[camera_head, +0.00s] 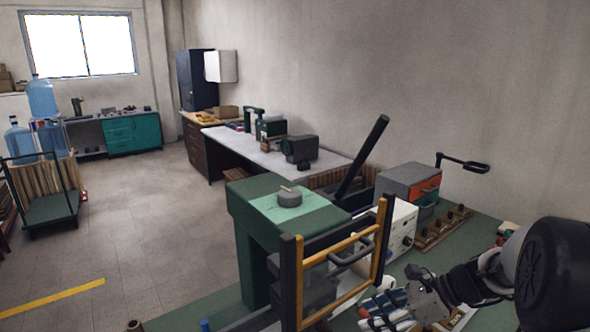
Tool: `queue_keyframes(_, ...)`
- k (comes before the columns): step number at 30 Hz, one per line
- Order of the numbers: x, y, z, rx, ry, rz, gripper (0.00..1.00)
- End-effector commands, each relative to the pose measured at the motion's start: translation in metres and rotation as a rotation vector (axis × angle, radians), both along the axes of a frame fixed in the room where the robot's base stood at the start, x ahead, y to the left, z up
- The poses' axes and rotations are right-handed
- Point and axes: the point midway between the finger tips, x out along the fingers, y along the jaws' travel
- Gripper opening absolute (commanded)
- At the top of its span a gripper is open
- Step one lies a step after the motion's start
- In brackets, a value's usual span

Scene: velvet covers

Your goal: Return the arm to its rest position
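My arm reaches in from the lower right, with a large black joint at the right edge and a grey link running left from it. My gripper (415,296) is at the arm's left end, low over the green bench, tilted to the left. Pale and bluish parts lie around its tip, and I cannot tell which are fingers and which are things behind it. Its opening is too small and cluttered to make out. No held thing can be made out.
A yellow and black frame (299,285) stands left of my gripper. Behind are a white box with knobs (402,225), a grey and orange drawer unit (408,183) and a wooden rack (443,228). A round grey thing (289,197) sits on a green stand (252,255).

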Motion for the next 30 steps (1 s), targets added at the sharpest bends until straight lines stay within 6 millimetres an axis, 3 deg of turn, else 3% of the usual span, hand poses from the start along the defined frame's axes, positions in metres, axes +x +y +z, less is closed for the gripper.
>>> queue_keyframes(3,-0.033,0.025,0.028,-0.148,-0.114,0.185,0.43)
queue_keyframes(12,-0.123,0.058,0.071,-0.501,-0.397,0.665,0.43)
queue_keyframes(24,-0.229,0.055,0.091,-0.949,-0.756,1.320,0.43)
queue_keyframes(30,-0.258,0.045,0.090,-1.117,-0.868,1.566,0.43)
